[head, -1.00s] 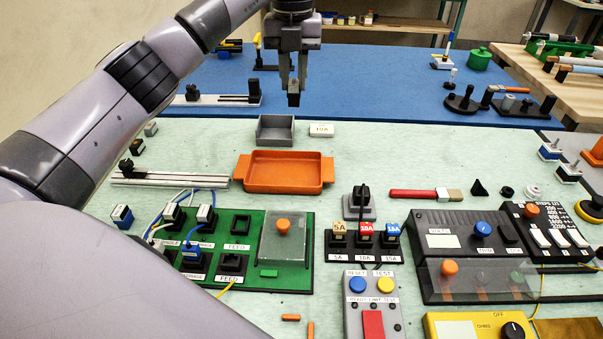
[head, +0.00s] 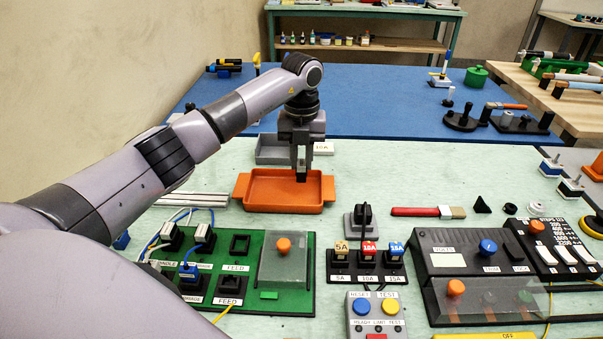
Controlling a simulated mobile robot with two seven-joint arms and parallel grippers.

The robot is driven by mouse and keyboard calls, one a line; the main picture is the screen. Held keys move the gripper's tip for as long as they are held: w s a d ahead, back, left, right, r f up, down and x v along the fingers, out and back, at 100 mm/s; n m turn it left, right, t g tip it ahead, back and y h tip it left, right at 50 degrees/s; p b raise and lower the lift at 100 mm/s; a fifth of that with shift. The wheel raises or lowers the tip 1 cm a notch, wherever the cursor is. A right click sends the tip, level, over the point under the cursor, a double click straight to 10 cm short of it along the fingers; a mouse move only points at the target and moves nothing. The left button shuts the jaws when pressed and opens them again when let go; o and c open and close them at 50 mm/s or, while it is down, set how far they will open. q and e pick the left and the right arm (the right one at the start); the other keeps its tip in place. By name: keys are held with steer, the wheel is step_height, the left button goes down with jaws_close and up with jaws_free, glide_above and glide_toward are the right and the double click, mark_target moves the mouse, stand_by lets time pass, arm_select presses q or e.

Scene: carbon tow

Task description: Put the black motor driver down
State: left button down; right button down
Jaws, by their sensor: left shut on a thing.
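My left gripper (head: 301,170) comes in from the left and points down. It is shut on the small black motor driver (head: 301,177), which shows at its fingertips. The driver is over the orange tray (head: 262,206), toward the tray's right part. I cannot tell whether it touches the tray's floor or hangs just above it. The tray looks otherwise empty. My right gripper is not in view.
A grey bin (head: 268,158) stands behind the tray, partly hidden by my gripper. A green board (head: 262,307) with cables and sockets lies in front. Fuse blocks (head: 367,270), a red-handled brush (head: 414,212) and dark test boxes (head: 443,305) lie to the right.

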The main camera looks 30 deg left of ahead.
mark_target(302, 174)
arm_select(q)
steer(key=shift+f, duration=2.3)
steer(key=shift+f, duration=0.15)
steer(key=c, duration=1)
jaws_free()
step_height(302, 174, up, 12)
steer(key=shift+r, duration=0.2)
steer(key=shift+d+f, duration=0.1)
